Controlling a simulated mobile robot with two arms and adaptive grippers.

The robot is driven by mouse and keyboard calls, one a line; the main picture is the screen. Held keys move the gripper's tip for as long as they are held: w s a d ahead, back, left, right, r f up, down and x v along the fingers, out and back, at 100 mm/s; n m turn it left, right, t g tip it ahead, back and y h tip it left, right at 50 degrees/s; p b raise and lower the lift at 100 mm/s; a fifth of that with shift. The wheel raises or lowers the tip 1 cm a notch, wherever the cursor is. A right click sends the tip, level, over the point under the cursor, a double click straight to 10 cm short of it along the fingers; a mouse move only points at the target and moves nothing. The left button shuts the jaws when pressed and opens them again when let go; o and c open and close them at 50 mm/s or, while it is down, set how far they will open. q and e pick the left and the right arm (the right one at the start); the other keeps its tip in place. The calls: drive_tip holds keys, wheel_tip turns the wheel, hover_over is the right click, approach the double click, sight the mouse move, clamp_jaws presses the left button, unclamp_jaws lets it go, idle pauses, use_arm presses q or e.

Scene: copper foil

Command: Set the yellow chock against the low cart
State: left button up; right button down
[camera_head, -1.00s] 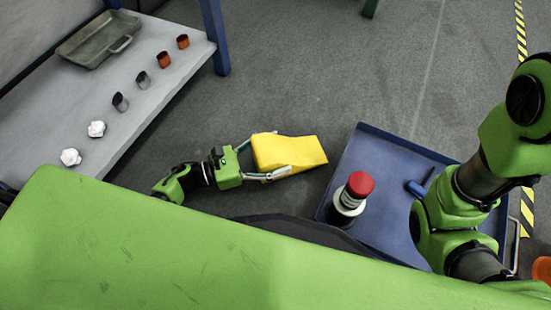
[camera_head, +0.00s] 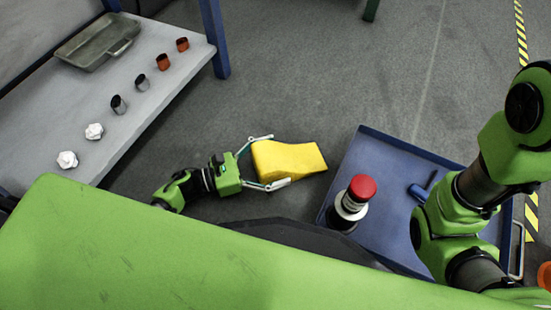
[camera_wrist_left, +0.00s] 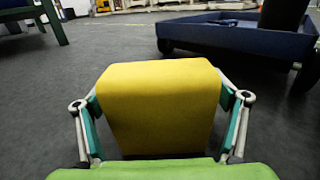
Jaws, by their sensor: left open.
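The yellow chock (camera_head: 300,158), a wedge with its thin end to the right, is on the floor beside the low blue cart (camera_head: 385,150). A narrow strip of floor shows between its thin end and the cart's left edge. My left gripper (camera_head: 279,160) is open, with one finger on each side of the chock's thick end. In the left wrist view the chock (camera_wrist_left: 158,105) stands between the spread fingers (camera_wrist_left: 160,100), with the cart (camera_wrist_left: 235,38) beyond it. My right arm is over the cart; its gripper is not visible.
A red-topped cylinder (camera_head: 353,198) and a blue tool (camera_head: 418,192) are on the cart. A grey bench (camera_head: 60,105) at the left holds a tray (camera_head: 97,42), cups and white pieces. The floor behind the chock is clear.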

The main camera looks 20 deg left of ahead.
use_arm(q)
drive_tip(key=p+v, duration=0.3)
drive_tip(key=v, duration=0.7)
drive_tip(key=shift+s+a+r+p, duration=0.1)
drive_tip(key=shift+s+a+p, duration=0.15)
drive_tip(key=shift+p, duration=0.1)
drive_tip(key=shift+s+a, duration=0.4)
drive_tip(key=shift+a, duration=0.15)
